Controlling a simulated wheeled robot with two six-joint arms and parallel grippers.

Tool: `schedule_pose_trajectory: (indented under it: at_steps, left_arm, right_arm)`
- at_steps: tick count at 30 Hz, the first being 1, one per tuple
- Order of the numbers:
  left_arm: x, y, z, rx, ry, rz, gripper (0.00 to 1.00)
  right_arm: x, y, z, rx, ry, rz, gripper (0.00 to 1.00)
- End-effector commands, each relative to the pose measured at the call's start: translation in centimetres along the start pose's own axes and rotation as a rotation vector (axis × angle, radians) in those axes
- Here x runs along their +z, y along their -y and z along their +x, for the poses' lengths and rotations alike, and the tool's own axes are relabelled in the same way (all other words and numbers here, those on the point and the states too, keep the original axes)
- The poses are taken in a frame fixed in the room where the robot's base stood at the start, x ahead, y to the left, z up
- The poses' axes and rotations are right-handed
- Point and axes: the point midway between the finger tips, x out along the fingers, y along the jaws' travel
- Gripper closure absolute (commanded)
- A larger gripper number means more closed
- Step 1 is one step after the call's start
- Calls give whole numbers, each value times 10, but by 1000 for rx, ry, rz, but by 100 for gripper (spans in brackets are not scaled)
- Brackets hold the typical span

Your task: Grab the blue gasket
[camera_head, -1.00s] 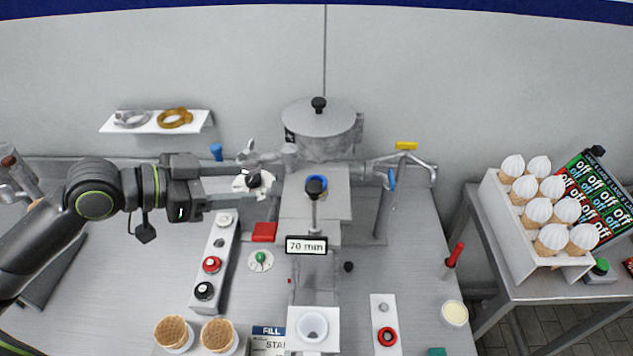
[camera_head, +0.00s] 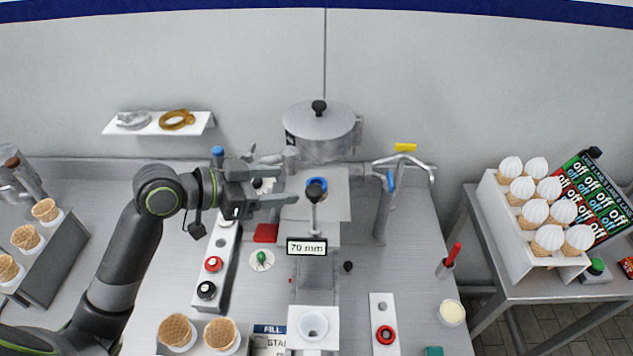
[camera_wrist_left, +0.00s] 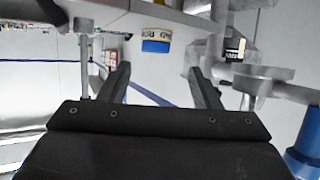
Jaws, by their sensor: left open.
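A blue ring (camera_head: 322,183), which looks like the blue gasket, lies on the light plate of the machine below the metal hopper (camera_head: 320,130). A black knob on a rod covers part of it, and I cannot tell whether the ring goes around the rod. My left gripper (camera_head: 289,179) is open, pointing right, with its fingers just left of the ring and nothing seen between them. In the left wrist view its two fingers (camera_wrist_left: 160,85) stand apart. The ring is not clearly seen there. My right gripper is not in view.
A white strip with knobs (camera_head: 213,263) lies below the left arm. A wall shelf (camera_head: 203,123) holds a grey ring and a gold ring. A tap (camera_head: 383,205) stands right of the machine. Waffle cones (camera_head: 177,332) stand in front.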

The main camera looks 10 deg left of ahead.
Motion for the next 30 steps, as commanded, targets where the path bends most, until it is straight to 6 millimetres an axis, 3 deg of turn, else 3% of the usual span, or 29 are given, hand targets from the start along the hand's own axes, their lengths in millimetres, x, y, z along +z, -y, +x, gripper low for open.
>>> schedule_pose_trajectory:
  at_steps: [11, 21, 30]
  left_arm:
    - [-2, -1, 15, 1, 0, -1, 42]
    - [-5, -7, 45, 3, -1, -4, 42]
    - [-2, -6, 63, 1, 1, 0, 42]
  right_arm:
    - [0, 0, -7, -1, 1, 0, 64]
    - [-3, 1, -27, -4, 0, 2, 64]
    - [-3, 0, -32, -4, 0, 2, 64]
